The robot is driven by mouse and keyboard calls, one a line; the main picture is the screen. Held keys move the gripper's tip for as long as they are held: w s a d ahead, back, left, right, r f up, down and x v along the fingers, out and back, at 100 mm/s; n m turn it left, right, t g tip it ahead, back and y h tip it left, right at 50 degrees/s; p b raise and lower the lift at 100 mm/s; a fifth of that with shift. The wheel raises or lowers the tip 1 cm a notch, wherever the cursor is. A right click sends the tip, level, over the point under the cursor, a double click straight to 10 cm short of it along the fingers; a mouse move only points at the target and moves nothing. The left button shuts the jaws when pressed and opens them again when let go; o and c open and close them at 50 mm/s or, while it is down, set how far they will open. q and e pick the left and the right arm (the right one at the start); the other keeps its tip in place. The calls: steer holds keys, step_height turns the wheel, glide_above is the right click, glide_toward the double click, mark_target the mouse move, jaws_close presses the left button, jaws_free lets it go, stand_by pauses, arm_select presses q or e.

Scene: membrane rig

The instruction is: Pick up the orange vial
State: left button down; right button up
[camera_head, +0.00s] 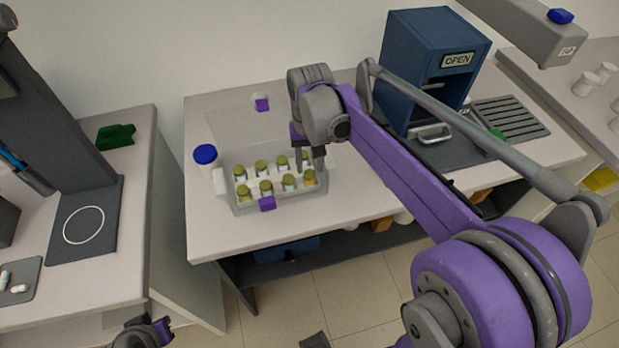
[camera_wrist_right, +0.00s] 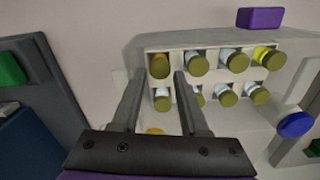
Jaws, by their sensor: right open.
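The orange vial (camera_head: 310,178) stands at the right end of the front row of a pale rack (camera_head: 240,208). It has an olive cap, and in the right wrist view it shows (camera_wrist_right: 159,66) at the left end of the upper row. My right gripper (camera_head: 312,163) is over the rack's right end, pointing down. In its wrist view the open fingers (camera_wrist_right: 157,75) appear on either side of the orange vial's cap; contact cannot be made out. Part of my left gripper (camera_head: 150,333) shows at the bottom edge, its fingers not clear.
Several other olive-capped vials (camera_head: 266,187) fill the rack closely. A blue-capped bottle (camera_head: 205,156) stands left of the rack. A blue cabinet with an OPEN sign (camera_head: 458,60) stands at the back right. The table front (camera_head: 225,240) is clear.

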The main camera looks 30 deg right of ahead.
mark_target(310, 179)
step_height(310, 179, down, 3)
steer(key=shift+r, duration=0.2)
jaws_close()
steer(key=shift+r, duration=0.1)
